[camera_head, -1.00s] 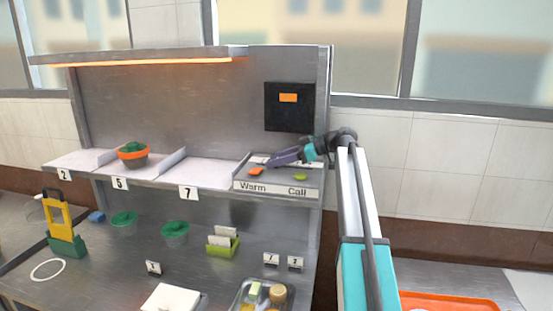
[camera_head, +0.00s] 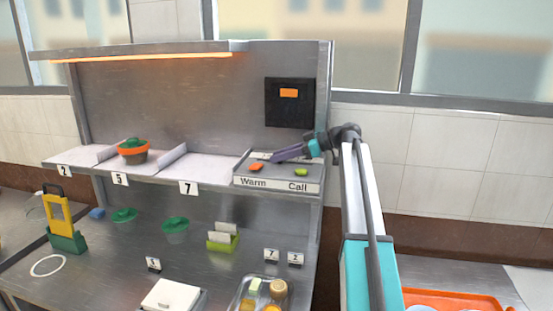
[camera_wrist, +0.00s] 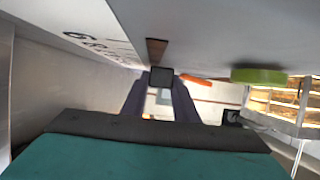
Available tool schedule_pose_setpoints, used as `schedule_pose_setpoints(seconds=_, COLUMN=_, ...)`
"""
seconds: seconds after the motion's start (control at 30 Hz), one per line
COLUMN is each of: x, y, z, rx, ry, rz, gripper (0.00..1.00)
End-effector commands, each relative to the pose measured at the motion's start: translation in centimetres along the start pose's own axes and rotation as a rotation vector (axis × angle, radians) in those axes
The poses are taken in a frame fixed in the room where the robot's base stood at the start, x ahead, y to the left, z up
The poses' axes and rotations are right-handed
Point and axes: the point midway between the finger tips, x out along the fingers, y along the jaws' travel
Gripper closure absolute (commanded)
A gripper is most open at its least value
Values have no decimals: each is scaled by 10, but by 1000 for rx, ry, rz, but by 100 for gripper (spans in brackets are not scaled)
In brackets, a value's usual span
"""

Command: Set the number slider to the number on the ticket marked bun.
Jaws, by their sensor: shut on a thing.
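My gripper (camera_head: 274,159) is at the sloped control panel (camera_head: 240,172) on the right of the shelf. In the wrist view its dark fingers (camera_wrist: 161,100) are closed around a small dark knob (camera_wrist: 162,75), apparently the number slider's. Part of the slider's number scale (camera_wrist: 95,44) shows there, at an angle; the set number cannot be read. White tickets (camera_head: 226,228) stand in a green holder (camera_head: 222,245) on the counter; their writing is too small to read, so I cannot tell which is marked bun.
An orange button (camera_head: 256,167) over "Warm" and a green button (camera_head: 301,172) over "Call" sit close to my gripper. A black display box (camera_head: 290,112) is on the back wall. An orange bowl (camera_head: 133,156) stands on the shelf. The shelf bay marked 7 is clear.

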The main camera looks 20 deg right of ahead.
Motion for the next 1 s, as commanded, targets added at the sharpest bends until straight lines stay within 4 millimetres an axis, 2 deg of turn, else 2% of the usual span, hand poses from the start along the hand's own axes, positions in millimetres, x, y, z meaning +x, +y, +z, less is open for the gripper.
schedule_pose_setpoints(seconds=0.2, x=-10, y=2, z=4, rx=0, ry=2, rz=7, gripper=100)
schedule_pose_setpoints(seconds=0.47, x=-11, y=2, z=2, rx=0, ry=3, rz=8, gripper=100)
schedule_pose_setpoints(seconds=0.5, x=-11, y=2, z=2, rx=0, ry=3, rz=8, gripper=72)
schedule_pose_setpoints(seconds=0.6, x=-11, y=2, z=2, rx=0, ry=2, rz=7, gripper=55)
schedule_pose_setpoints(seconds=1.0, x=-13, y=1, z=4, rx=0, ry=1, rz=5, gripper=55)
